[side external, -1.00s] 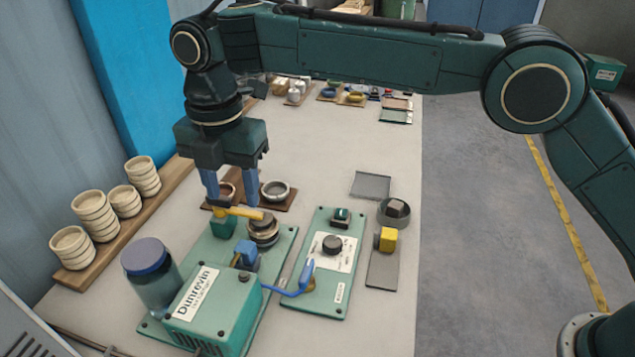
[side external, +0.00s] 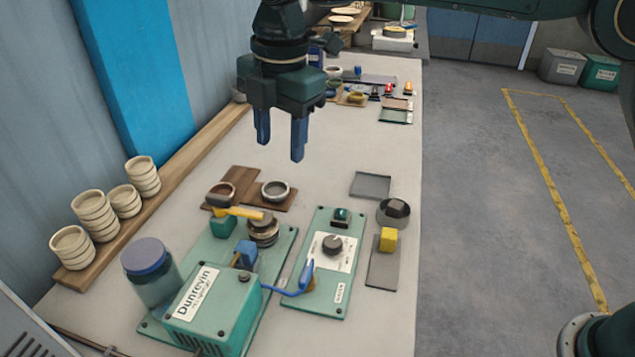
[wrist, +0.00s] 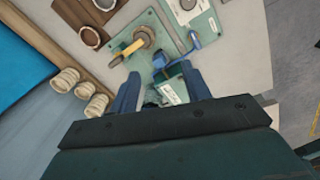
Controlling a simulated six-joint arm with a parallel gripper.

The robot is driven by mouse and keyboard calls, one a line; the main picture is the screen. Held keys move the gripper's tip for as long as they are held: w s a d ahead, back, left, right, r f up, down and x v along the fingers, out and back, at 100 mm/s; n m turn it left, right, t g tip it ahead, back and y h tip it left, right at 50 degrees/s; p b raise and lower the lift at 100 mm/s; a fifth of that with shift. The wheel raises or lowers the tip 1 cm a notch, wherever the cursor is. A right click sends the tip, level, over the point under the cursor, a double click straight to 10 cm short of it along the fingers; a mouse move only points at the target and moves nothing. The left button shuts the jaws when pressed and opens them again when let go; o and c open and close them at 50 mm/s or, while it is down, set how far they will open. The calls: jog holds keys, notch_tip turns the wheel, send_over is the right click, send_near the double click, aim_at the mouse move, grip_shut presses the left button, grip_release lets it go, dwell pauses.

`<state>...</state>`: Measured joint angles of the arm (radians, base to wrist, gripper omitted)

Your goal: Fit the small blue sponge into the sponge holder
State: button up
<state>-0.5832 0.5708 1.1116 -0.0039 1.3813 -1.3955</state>
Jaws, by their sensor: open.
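My gripper (side external: 281,147) is open and empty, high above the bench behind the green machine. Its two blue fingers also show in the wrist view (wrist: 161,70). I cannot pick out the small blue sponge for certain. A blue block (side external: 246,253) is on the machine plate, and a tiny blue item (side external: 357,72) lies among small things at the far end. A yellow block (side external: 388,240) stands on a grey tray (side external: 382,275) at the right edge. I cannot tell which piece is the sponge holder.
The green machine (side external: 210,312), a jar (side external: 150,272) and a control panel (side external: 325,262) fill the near bench. Stacked cream dishes (side external: 92,215) line the left shelf. Two bowls sit on wooden boards (side external: 235,180). The bench middle is clear.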

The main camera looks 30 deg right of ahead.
jog(key=s+d+r+m+t, duration=0.1)
jog(key=s+d+r+m, duration=0.1)
jog(key=s+d+m, duration=0.35)
jog(key=s+d+r+m+t, duration=0.1)
jog(key=s+d+r+m, duration=0.15)
jog(key=d, duration=0.55)
jog(key=s+d+r+m, duration=0.3)
jog(key=d, duration=0.3)
jog(key=s+d+f+m+t, duration=0.1)
jog(key=s+d+f+m, duration=0.3)
jog(key=s, duration=0.4)
jog(key=s+d+f+m+t, duration=0.2)
jog(key=s+d+f+m, duration=0.1)
jog(key=s+d+m, duration=0.4)
jog(key=shift+s+f+m, duration=0.4)
jog(key=shift+s, duration=0.75)
